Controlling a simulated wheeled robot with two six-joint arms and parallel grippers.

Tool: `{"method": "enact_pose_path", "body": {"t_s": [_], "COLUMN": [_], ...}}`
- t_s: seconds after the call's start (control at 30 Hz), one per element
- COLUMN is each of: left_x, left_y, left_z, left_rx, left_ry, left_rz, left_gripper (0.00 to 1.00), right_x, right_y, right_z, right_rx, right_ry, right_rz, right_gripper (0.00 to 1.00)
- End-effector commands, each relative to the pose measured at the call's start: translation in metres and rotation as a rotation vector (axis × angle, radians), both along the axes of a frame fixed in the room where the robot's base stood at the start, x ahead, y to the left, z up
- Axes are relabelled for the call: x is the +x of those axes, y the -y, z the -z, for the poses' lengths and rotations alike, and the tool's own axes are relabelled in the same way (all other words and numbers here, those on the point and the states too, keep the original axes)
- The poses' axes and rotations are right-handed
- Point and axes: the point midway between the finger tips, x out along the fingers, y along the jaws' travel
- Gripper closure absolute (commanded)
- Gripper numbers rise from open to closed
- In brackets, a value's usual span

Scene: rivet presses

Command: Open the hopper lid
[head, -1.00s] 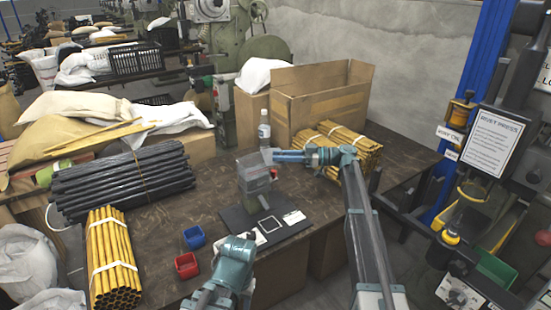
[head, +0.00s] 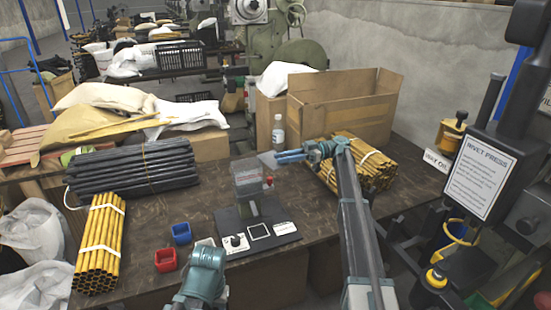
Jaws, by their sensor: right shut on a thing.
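The clear hopper (head: 247,182) stands on a small machine with a black base plate (head: 268,243) in the middle of the table. A pale see-through panel (head: 267,160), which looks like the lid, shows at the hopper's upper right, seemingly raised off its top. My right gripper (head: 277,158) reaches in from the right and is shut on the edge of this panel. The exact grip and the hinge are too small to make out. My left gripper (head: 205,245) is low in front of the base plate; its fingers are mostly hidden by its own wrist.
A blue bin (head: 181,233) and a red bin (head: 166,259) sit left of the base. Yellow tubes (head: 375,160) and a cardboard box (head: 340,115) stand behind my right arm. A bottle (head: 278,132) stands behind the hopper. Dark tubes (head: 130,168) lie at left.

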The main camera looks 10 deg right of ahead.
Motion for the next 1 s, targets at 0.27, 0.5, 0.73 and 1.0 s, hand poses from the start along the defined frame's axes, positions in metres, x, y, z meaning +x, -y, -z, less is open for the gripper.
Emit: {"method": "enact_pose_path", "body": {"t_s": [0.27,0.5,0.73,1.0], "left_x": [0.0000,0.0000,0.0000,0.0000], "left_y": [0.0000,0.0000,0.0000,0.0000], "left_z": [-0.0002,-0.0002,-0.0001,-0.0001], "left_rx": [0.000,0.000,0.000,0.000], "left_ry": [0.000,0.000,0.000,0.000], "left_rz": [0.000,0.000,0.000,0.000], "left_gripper": [0.50,0.50,0.50,0.50], "right_x": [0.0008,0.0010,0.0003,0.0019], "right_y": [0.0015,0.0009,0.0015,-0.0079], "right_z": [-0.0005,-0.0005,-0.0002,0.0000], "right_rx": [0.001,0.001,0.000,0.000], "right_ry": [0.001,0.001,0.000,0.000], "right_rz": [0.001,0.001,0.001,0.003], "right_gripper": [1.00,0.58,0.43,0.43]}}
